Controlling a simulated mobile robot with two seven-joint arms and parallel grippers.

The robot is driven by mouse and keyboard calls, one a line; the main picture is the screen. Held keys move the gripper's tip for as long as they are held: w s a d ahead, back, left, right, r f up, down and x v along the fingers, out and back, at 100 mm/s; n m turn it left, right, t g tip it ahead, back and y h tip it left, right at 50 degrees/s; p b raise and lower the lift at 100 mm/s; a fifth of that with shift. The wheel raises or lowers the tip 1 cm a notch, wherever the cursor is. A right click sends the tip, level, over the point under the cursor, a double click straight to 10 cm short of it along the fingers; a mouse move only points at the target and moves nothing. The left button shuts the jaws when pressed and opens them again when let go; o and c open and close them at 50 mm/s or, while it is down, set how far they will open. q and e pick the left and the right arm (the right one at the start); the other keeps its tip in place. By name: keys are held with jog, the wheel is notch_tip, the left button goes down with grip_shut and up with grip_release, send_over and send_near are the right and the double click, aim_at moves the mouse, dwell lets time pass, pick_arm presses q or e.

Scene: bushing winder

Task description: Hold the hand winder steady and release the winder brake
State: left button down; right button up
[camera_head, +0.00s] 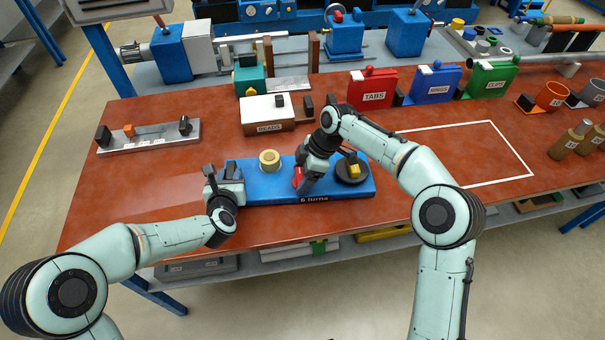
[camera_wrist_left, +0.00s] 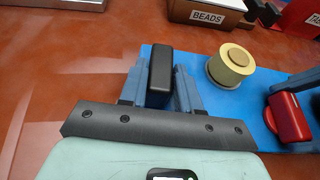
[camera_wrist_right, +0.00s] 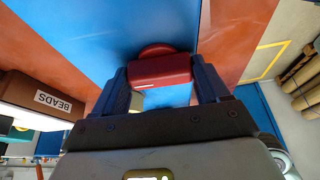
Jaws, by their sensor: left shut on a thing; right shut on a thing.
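The hand winder (camera_head: 250,192) is a long blue base labelled "6 turns", lying on the red-brown bench. A cream spool (camera_head: 269,160) stands on it, also in the left wrist view (camera_wrist_left: 232,64). At its right end is a dark disc (camera_head: 344,177) with a yellow block. My left gripper (camera_head: 212,174) is shut on the black grip (camera_wrist_left: 159,76) at the winder's left end. My right gripper (camera_head: 302,174) is shut on the red brake handle (camera_wrist_right: 160,70), which sits right of the spool. The brake's lower part is partly hidden by the gripper in the head view.
A BEADS box (camera_head: 267,113) stands behind the winder. Red TABS (camera_head: 372,88), blue (camera_head: 434,83) and green (camera_head: 490,78) bins stand at the back right. A grey fixture (camera_head: 150,137) lies at the left. The white-outlined area (camera_head: 465,150) at the right is clear.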

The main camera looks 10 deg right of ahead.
jog(key=o, duration=1.1)
jog(key=shift+c, duration=0.2)
jog(key=v, duration=1.2)
pick_arm(q)
jog(key=c, duration=0.7)
grip_release()
